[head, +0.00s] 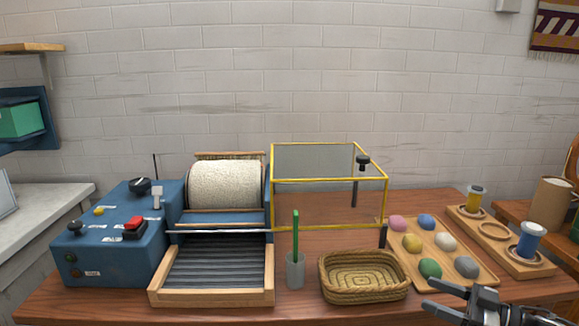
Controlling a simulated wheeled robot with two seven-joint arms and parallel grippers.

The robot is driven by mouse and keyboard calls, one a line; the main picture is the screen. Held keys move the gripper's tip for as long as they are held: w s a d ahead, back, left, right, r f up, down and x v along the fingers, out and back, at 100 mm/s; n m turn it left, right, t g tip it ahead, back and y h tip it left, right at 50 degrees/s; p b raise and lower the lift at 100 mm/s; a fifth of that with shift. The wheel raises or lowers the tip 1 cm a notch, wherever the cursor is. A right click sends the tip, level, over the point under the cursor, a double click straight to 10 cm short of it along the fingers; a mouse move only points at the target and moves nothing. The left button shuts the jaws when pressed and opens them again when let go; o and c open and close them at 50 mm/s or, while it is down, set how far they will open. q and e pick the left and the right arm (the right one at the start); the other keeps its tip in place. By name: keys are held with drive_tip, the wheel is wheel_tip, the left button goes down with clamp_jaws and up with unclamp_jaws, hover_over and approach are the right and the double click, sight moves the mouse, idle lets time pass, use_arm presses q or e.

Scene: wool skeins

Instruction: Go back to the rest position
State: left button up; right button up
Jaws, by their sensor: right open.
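My right gripper (447,308) shows at the bottom right, low in front of the table's front edge. Its fingers point left, are apart and hold nothing. It is just in front of the wooden tray of wool balls (487,282) and right of the woven basket (363,290); I cannot tell how far it is from them. The basket looks empty. My left gripper is out of view.
A blue control box (110,260), a carding drum machine (222,187) with a yellow-framed clear guard (328,146), and a cup with a green stick (295,270) stand on the table. A spool board (515,257) lies at right.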

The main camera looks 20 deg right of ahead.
drive_tip(key=s+a+f+m+t+h, duration=0.1)
drive_tip(key=s+a+f+m+h, duration=0.15)
drive_tip(key=a+f, duration=0.7)
drive_tip(key=s+a+f+m+g+h, duration=0.1)
drive_tip(key=s+a+f+g+h, duration=0.1)
drive_tip(key=s+a, duration=0.3)
drive_tip(key=s+a+f+m+g+h, duration=0.2)
drive_tip(key=s+a, duration=0.4)
drive_tip(key=a, duration=0.8)
drive_tip(key=shift+s+f+h, duration=0.3)
drive_tip(key=shift+f+h, duration=0.15)
drive_tip(key=shift+h, duration=0.7)
